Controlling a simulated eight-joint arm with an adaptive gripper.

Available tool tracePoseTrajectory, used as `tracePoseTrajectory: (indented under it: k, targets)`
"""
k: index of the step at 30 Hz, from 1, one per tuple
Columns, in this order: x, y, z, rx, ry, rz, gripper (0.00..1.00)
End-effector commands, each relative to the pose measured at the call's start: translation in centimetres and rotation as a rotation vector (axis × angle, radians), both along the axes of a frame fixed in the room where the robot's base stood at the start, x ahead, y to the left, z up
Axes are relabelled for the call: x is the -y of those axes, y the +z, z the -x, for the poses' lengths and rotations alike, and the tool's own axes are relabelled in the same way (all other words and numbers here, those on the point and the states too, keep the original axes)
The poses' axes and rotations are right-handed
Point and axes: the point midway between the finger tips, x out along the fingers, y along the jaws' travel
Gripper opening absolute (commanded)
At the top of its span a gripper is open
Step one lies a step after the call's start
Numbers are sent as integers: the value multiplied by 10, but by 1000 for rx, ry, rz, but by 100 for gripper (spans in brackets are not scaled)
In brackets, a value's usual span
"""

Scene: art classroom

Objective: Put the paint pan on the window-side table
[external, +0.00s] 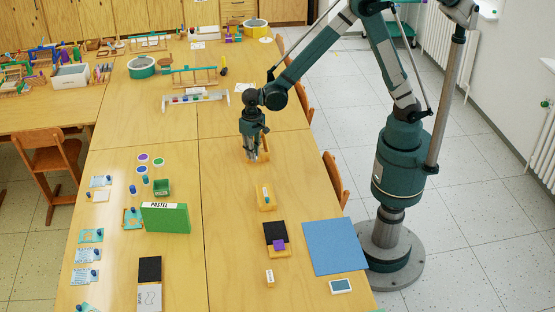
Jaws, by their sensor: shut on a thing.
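My gripper (254,156) points down, low over the long wooden table (225,200), right of its middle. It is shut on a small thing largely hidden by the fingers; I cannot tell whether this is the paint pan. A yellow-orange tray (264,145) shows just behind and right of the fingers. A similar yellow tray (266,206) with a small light item stands nearer the camera. I cannot make out a clearly marked paint pan elsewhere.
A green pastel box (165,218) stands left of centre, with small cups and cards beyond. A blue sheet (335,246) and a black-and-purple piece (276,238) lie at the right. A rack (195,97) stands farther back. Chairs (336,180) stand along the right edge.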

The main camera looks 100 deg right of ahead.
Motion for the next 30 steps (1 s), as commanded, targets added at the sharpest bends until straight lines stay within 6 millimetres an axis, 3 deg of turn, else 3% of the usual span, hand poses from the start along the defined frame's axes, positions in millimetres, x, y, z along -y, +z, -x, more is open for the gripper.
tracePoseTrajectory:
  k: [3,15,30]
  targets:
    - [-31,-1,16,0,38,0,7]
    - [-120,-3,75,0,160,0,7]
    - [-209,-9,165,1,310,0,7]
